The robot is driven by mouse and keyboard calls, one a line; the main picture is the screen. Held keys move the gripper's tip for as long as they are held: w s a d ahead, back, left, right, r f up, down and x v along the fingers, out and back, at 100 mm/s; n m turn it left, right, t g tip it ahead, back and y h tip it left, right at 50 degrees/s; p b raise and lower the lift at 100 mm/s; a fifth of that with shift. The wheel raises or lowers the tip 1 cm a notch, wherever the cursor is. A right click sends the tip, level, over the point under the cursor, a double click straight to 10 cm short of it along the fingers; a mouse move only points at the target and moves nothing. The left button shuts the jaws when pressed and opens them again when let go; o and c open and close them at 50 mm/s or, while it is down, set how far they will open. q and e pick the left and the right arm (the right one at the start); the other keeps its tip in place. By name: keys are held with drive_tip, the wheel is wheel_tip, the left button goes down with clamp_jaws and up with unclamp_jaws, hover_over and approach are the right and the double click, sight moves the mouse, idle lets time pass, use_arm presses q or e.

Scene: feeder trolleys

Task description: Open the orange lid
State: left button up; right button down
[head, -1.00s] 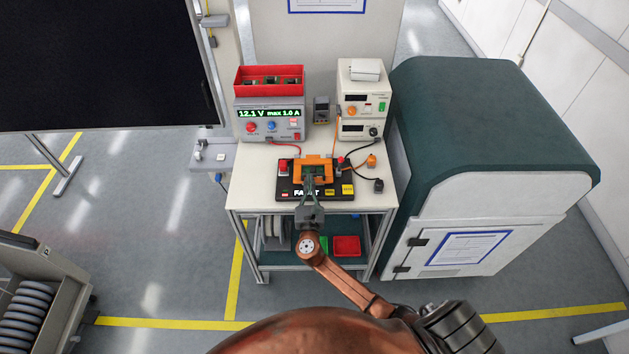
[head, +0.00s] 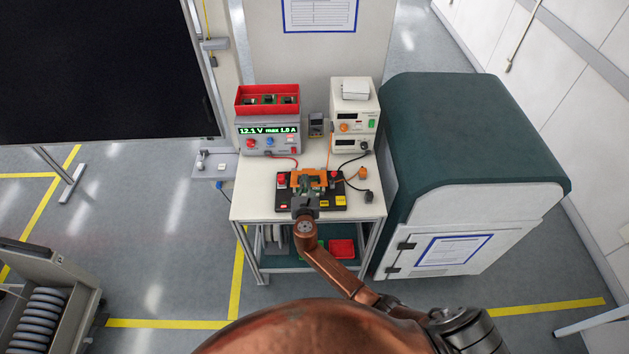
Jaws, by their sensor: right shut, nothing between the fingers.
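The orange lid (head: 321,173) belongs to a black test fixture (head: 340,201) on the white trolley top. My right gripper (head: 307,182) is over the fixture, in front of the lid and overlapping it in view. Its fingers are shut with nothing between them. They hide the middle of the lid, and I cannot tell whether they touch it. How far the lid is raised is also unclear. My left gripper is not in view.
A power supply (head: 268,140) carrying a red bin (head: 267,99) stands at the back left of the trolley (head: 250,190). Cream instruments (head: 354,120) stand at the back right. Cables and a black plug (head: 361,197) lie right of the fixture. A green-topped cabinet (head: 460,140) adjoins the right side.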

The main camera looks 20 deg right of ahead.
drive_tip(key=w+d+r+p, duration=0.2)
drive_tip(key=w+r, duration=0.2)
drive_tip(key=w, duration=0.1)
drive_tip(key=shift+w+r+p, duration=0.25)
drive_tip(key=shift+r+p, duration=0.1)
idle(1.1)
